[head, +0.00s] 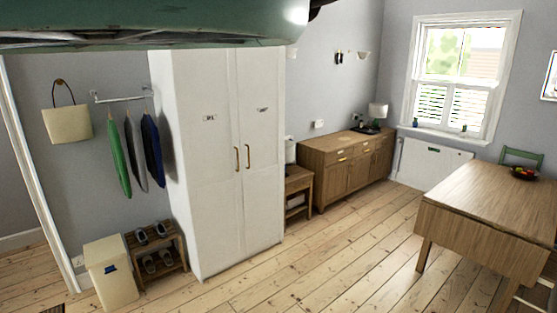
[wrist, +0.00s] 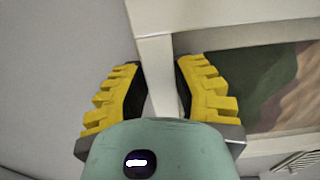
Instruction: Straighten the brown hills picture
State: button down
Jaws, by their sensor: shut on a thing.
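The brown hills picture (wrist: 283,88) shows in part at the right of the wrist view, with brown and dark green areas inside a pale frame. My gripper (wrist: 157,68) has its yellow ridged fingers on either side of the frame's pale upright edge and is shut on it. The frame looks slightly tilted in the wrist view. Its far side runs out of view, and my gripper's body covers part of the near edge. Neither the gripper nor this picture can be made out in the head view.
In the head view, a white wardrobe (head: 213,165) stands left of centre, with a shoe rack (head: 165,262) and a bin (head: 110,275) beside it. A wooden sideboard (head: 335,170) and a table (head: 490,195) stand to the right. The middle floorboards (head: 330,255) are clear.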

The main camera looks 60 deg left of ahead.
jog(key=shift+w+r+m, duration=0.2)
jog(key=shift+w+m, duration=0.3)
jog(key=shift+w, duration=0.05)
jog(key=c, duration=0.7)
grip_release()
jog(key=shift+a, duration=0.1)
jog(key=a, duration=1.2)
jog(key=shift+s, duration=0.4)
